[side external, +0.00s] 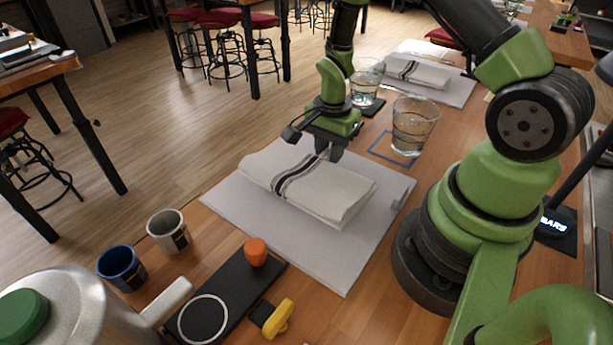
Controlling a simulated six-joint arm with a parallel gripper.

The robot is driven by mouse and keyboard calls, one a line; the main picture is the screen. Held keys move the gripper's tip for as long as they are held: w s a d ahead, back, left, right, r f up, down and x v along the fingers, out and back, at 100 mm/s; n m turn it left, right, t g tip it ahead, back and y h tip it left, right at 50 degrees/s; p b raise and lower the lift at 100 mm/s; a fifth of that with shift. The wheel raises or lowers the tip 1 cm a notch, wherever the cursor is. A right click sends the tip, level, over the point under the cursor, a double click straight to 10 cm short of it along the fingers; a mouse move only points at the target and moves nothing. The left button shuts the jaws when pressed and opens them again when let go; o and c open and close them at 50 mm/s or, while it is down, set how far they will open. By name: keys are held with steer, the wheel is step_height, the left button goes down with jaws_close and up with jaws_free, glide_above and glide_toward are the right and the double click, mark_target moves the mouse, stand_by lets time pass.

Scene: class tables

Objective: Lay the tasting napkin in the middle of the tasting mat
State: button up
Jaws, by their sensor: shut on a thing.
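The tasting napkin (335,192) is a folded white cloth with dark stripes near its left part. It is over the pale grey tasting mat (345,262), around its middle and toward the far side, turned at an angle like the mat. I cannot tell whether its underside touches the mat everywhere. My gripper (318,150) points down at the napkin's far edge and is shut on it; the fingertips are partly hidden against the cloth. A second striped napkin (418,73) lies on another pale mat (455,93) farther back.
A water glass (413,128) stands by a blue square outline (380,150), right of my gripper. Another glass (366,85) stands behind. In front are a black board (228,298), orange piece (256,252), yellow piece (278,318), blue cup (122,268), beige cup (168,232) and metal kettle (85,310).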

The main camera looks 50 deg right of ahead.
steer(key=shift+f, duration=0.5)
steer(key=shift+f, duration=0.15)
jaws_close()
steer(key=o, duration=0.9)
jaws_free()
steer(key=shift+o, duration=0.3)
steer(key=shift+r, duration=3.5)
